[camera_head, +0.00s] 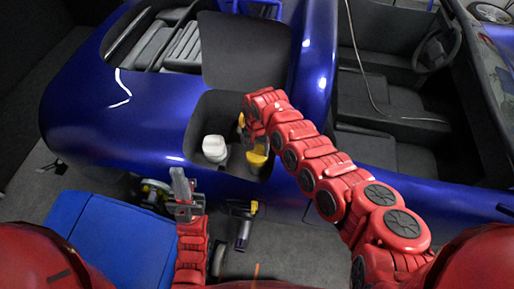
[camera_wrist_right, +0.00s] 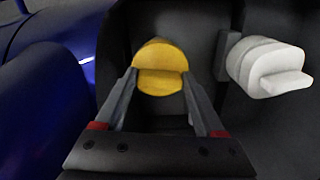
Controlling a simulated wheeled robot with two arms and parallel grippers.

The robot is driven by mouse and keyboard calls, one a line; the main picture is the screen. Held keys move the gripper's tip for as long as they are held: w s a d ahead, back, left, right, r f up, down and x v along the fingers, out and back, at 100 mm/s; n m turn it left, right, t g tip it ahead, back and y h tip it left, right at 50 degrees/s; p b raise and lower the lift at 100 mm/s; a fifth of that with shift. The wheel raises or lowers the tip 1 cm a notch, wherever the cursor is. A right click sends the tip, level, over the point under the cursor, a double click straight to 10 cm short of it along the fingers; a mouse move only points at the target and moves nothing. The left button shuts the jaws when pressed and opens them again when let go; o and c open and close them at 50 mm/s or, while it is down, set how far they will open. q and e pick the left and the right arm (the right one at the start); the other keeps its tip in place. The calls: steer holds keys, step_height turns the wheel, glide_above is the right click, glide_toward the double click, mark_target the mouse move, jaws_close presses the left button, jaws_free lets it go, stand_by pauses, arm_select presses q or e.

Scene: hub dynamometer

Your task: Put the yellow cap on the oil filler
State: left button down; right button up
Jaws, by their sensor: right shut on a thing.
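The yellow cap (camera_wrist_right: 160,66) sits between the two dark fingers of my right gripper (camera_wrist_right: 160,82) in the right wrist view. The fingers touch its sides. In the head view a yellow piece, which looks like this cap (camera_head: 257,158), shows below my right wrist in the dark bay of the blue car; the fingers there are mostly hidden by the arm. I cannot make out the oil filler's opening, nor whether the cap touches it. My left gripper (camera_head: 182,190) is low on the left, outside the bay; its jaw gap is unclear.
A white cap (camera_head: 215,148) stands in the bay beside the yellow one; it also shows in the right wrist view (camera_wrist_right: 268,68). A small yellow patch (camera_head: 241,120) shows by my right wrist. A power tool (camera_head: 242,222) and a blue surface (camera_head: 105,235) lie nearer me.

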mark_target(257, 150)
steer(key=shift+f+b, duration=0.45)
steer(key=shift+f, duration=0.15)
stand_by(0.5)
steer(key=o, duration=1.1)
steer(key=shift+r, duration=0.1)
step_height(257, 150, up, 6)
steer(key=p, duration=0.5)
steer(key=shift+r+p, duration=0.1)
steer(key=shift+p, duration=0.25)
steer(key=shift+r+p, duration=1.65)
steer(key=shift+r, duration=0.7)
